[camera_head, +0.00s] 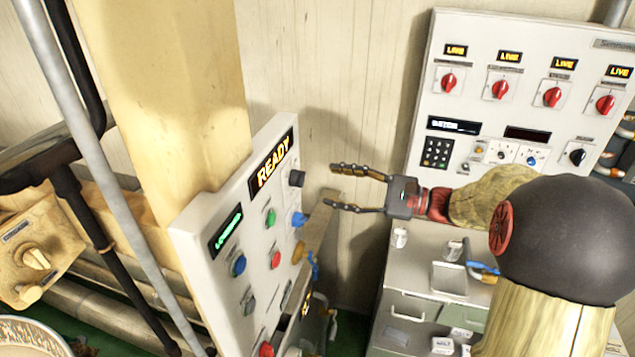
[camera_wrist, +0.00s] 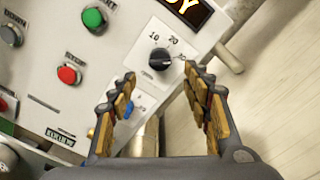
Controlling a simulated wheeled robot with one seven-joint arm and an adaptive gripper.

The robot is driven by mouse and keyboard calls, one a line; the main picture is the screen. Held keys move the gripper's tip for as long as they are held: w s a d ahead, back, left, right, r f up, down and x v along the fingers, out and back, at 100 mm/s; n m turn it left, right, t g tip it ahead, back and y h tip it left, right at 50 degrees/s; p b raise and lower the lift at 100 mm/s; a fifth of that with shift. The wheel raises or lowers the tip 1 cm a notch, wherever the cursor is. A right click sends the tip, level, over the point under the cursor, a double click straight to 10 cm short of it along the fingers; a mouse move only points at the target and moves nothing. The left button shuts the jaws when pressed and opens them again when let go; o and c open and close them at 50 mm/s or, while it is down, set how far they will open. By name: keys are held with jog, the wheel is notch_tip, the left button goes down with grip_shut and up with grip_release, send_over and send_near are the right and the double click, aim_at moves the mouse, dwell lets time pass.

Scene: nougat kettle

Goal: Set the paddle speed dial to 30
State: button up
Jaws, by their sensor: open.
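A black dial (camera_wrist: 160,60) sits on the white control panel (camera_wrist: 130,35), with marks 10 and 20 above it and a third mark at its right, partly covered by my right finger. The dial's grip bar lies roughly sideways; I cannot tell surely which mark it points to. In the head view the dial (camera_head: 296,178) is the black knob right of the READY display. My gripper (camera_head: 330,186) is open and empty, apart from the dial and facing it from the right. In the wrist view the gripper's fingertips (camera_wrist: 160,76) lie just below the dial, one each side.
Green (camera_head: 270,217), blue (camera_head: 238,265) and red (camera_head: 275,259) buttons sit on the same panel. A blue knob (camera_head: 299,218) is below the dial. A white panel with red switches (camera_head: 552,97) stands behind my arm. A wooden post (camera_head: 185,90) rises at left.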

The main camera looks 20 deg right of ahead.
jog(key=shift+v, duration=2.1)
jog(key=s+a+f+n+g+h+b, duration=0.1)
jog(key=s+a+f+n+g+h, duration=0.2)
jog(key=s+f, duration=0.45)
jog(key=s+a+f+n+g+h, duration=0.1)
jog(key=s+f+n+g+h, duration=0.1)
jog(key=s+f+g+h, duration=0.55)
jog(key=s+f+n+t+h+b, duration=0.2)
jog(key=s+n+t+h+b, duration=0.15)
jog(key=s+n, duration=0.35)
jog(key=s+a+r+n+t+b, duration=0.1)
jog(key=a+r+n+t, duration=0.1)
jog(key=a+r+n, duration=0.2)
jog(key=shift+a+n+h+b, duration=0.35)
jog(key=shift+a+n, duration=0.35)
jog(key=shift+a, duration=0.25)
